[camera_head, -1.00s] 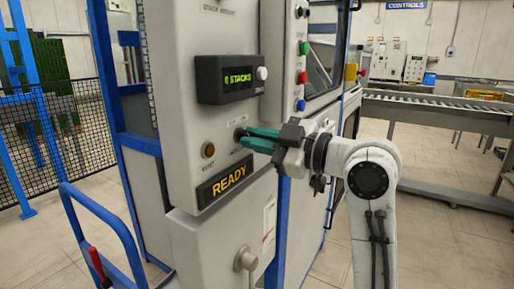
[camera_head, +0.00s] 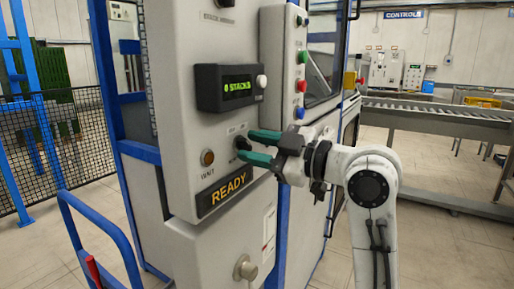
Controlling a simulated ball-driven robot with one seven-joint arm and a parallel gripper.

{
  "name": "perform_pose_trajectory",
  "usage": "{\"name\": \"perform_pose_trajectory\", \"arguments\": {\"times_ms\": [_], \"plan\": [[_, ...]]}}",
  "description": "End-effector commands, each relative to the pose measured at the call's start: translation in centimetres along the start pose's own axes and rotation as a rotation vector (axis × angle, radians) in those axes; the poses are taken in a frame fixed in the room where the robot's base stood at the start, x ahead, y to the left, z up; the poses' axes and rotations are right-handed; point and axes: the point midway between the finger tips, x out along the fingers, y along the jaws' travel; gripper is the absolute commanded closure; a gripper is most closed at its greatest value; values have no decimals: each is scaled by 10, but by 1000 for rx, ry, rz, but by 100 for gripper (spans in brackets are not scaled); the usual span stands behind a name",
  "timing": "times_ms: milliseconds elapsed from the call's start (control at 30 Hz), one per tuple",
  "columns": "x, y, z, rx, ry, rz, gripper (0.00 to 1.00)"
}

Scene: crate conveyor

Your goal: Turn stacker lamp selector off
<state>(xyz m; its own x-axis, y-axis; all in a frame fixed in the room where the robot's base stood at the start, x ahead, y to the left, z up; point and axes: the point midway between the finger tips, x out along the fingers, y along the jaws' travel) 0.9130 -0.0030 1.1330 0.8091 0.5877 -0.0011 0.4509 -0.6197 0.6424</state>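The lamp selector (camera_head: 242,144) is a small dark knob on the light grey panel, right of an amber lamp (camera_head: 207,158) and above the lit "READY" sign (camera_head: 221,192). My gripper (camera_head: 252,146) comes in from the right with its two green fingers spread apart, one above the other. The fingertips are at the knob, one at its upper right and one at its lower right. I cannot tell whether they touch it. The knob's pointing direction is too small to read.
A "0 STACKS" display (camera_head: 237,86) with a white button sits above. A side panel carries green, red and blue buttons (camera_head: 301,86). A blue handrail (camera_head: 98,222) stands at lower left, a round grey handle (camera_head: 244,268) below. A roller conveyor (camera_head: 440,112) is at right.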

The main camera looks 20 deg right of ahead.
Motion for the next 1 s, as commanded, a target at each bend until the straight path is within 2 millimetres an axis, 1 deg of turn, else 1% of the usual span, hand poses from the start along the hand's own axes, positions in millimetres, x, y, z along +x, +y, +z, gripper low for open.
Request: {"name": "perform_pose_trajectory", "arguments": {"times_ms": [133,233,367,500,700,833,1000], "plan": [[-1,0,0,0,0,1,63],[-8,1,0,0,0,2,63],[-29,1,0,-2,0,4,63],[-57,1,1,-2,-2,5,63],[-90,0,1,0,-1,3,63],[-103,0,0,0,0,1,63],[-109,0,0,-1,-1,1,63]]}}
